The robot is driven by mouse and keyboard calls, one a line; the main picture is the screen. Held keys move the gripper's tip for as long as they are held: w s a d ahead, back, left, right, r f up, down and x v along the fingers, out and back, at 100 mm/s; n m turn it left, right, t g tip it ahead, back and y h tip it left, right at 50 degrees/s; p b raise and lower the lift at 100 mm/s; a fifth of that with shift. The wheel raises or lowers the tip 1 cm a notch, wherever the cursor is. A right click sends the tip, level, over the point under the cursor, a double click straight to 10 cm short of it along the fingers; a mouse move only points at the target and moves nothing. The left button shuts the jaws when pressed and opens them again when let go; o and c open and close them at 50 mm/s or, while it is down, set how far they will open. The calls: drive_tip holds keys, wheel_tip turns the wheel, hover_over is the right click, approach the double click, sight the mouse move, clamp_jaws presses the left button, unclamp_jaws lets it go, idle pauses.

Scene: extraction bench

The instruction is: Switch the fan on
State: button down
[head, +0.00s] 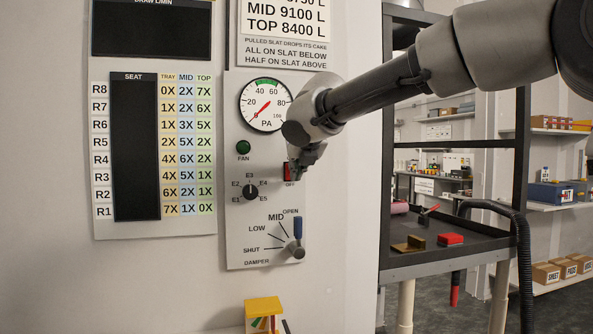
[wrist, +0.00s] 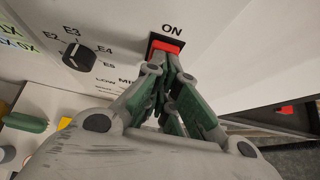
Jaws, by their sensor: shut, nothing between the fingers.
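The fan switch (head: 287,172) is a small red rocker in a black frame on the white panel. OFF is printed below it in the head view. In the wrist view the red switch (wrist: 168,45) shows under the word ON. My gripper (head: 296,173) is shut and empty, with its fingertips right at the switch; its fingers (wrist: 172,68) hide the switch's lower part in the wrist view. I cannot tell whether they touch it. The round FAN lamp (head: 243,147) is dark green. The PA gauge (head: 266,104) has its red needle at the low end.
A dark shelf (head: 450,262) with small red and brass pieces stands at right. A yellow-topped holder (head: 263,306) is below the panel.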

drive_tip(key=shift+w+a+r, duration=0.1)
drive_tip(key=shift+w+r, duration=0.05)
drive_tip(key=shift+w, duration=0.05)
drive_tip(key=shift+r, duration=0.15)
drive_tip(key=shift+r, duration=0.65)
